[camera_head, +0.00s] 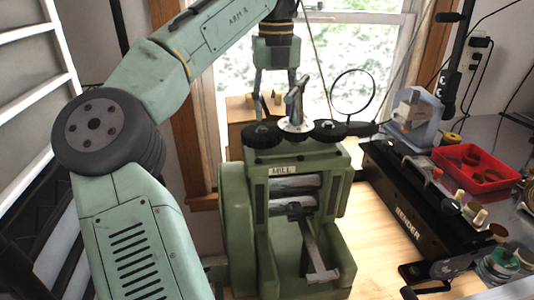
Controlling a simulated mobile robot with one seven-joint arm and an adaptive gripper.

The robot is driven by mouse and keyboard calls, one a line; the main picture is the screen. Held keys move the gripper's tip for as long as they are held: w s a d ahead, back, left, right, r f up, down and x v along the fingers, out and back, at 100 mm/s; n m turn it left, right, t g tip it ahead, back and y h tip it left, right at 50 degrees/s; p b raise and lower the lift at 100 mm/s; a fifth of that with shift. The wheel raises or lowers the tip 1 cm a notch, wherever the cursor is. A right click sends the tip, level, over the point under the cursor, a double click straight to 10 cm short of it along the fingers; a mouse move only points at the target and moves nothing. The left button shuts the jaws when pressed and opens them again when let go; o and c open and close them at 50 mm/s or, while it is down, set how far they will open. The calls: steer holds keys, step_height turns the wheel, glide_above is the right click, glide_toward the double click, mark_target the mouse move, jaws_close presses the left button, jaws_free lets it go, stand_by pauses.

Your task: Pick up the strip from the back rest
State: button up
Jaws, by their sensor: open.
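The green rolling mill (232,235), labelled MILL, stands on the wooden bench with two grey rollers (292,183) in its front opening. My gripper (275,92) is above and apparently behind the mill's top, fingers pointing down and spread apart, with nothing seen between them. Part of the fingertips is close to the mill's top fittings in the picture, so their depth is unclear. A grey bar (314,252) with a crosspiece at its end slopes down from the rollers at the front; I cannot tell whether it is a rest or a strip. No strip on the back rest is visible; the mill hides its rear.
Dark knobs (262,135) and a metal screw handle (295,106) stick up from the mill. A ring magnifier (353,95) stands behind right. A black bender (405,213), a red tray (462,183) and bottles (492,265) crowd the right. The window is behind.

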steer(key=f, duration=0.9)
steer(key=shift+w+d+f, duration=0.25)
steer(key=shift+w+f, duration=0.05)
steer(key=shift+w, duration=0.1)
steer(key=shift+c, duration=0.5)
jaws_close()
